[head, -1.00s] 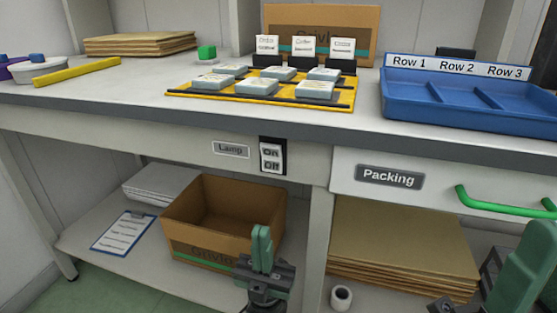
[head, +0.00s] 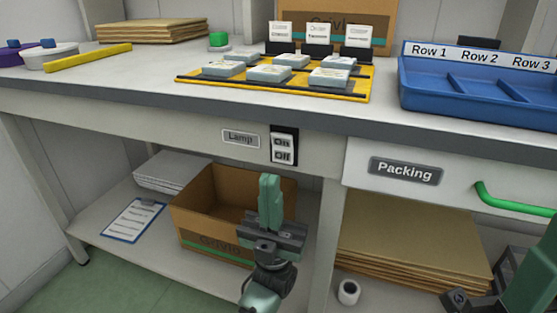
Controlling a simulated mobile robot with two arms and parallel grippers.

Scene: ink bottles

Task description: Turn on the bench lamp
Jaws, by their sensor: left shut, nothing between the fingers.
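The lamp switch (head: 284,147) is a rocker marked On above and Off below, in a black frame on the front face of the bench. A grey label reading Lamp (head: 241,138) is to its left. My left gripper (head: 270,190) has its green fingers together, pointing up, empty, just below the switch and apart from it. My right gripper (head: 468,300) is partly in view at the bottom right; its fingers are not clear. The lamp itself is not in view.
A drawer labelled Packing (head: 405,171) with a green handle (head: 515,201) is right of the switch. Below, an open cardboard box (head: 215,241) stands on the shelf behind my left gripper. A blue tray (head: 480,100) and a yellow rack (head: 275,92) of boxes are on the bench top.

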